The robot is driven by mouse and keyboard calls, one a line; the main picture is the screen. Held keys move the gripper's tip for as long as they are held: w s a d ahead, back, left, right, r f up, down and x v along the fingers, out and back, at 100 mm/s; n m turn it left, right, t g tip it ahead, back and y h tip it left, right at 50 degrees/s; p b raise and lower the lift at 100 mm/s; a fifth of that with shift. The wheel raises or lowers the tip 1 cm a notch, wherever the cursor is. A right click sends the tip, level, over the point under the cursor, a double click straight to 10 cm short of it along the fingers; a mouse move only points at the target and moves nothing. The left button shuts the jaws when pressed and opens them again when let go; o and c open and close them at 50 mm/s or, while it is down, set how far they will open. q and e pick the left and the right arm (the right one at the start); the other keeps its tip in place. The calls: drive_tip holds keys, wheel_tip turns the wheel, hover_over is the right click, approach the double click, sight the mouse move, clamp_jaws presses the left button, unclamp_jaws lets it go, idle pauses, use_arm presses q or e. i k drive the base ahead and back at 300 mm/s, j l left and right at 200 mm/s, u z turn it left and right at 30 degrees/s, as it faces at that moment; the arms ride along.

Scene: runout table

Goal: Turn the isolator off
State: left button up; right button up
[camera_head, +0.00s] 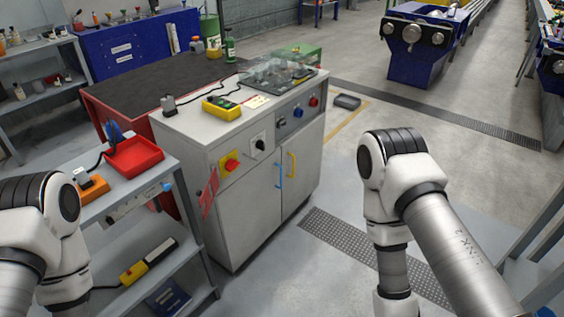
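A grey cabinet (228,211) stands in the middle of the view. On its front upper panel, at the left end, is a yellow plate with a red knob (231,165), which looks like the isolator; its exact handle angle is too small to tell. To its right is a white plate with a black knob (260,145). My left arm comes in at the lower left and my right arm at the lower right. Both arms run out of the bottom of the picture, and neither gripper is in view. No part of either arm touches the cabinet.
A grey shelf rack (193,234) with a red tray (134,156) stands left of the cabinet. A yellow control box (221,108) lies on the cabinet top. A red tag (209,194) hangs at the cabinet's side.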

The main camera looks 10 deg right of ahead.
sight(231, 164)
drive_tip(key=i+l+u, duration=0.25)
drive_tip(key=l, duration=0.8)
drive_tip(key=i+l+u, duration=0.15)
drive_tip(key=l+u, duration=0.15)
drive_tip(key=l, duration=0.75)
drive_tip(key=l+u, duration=0.25)
drive_tip(key=l, duration=0.8)
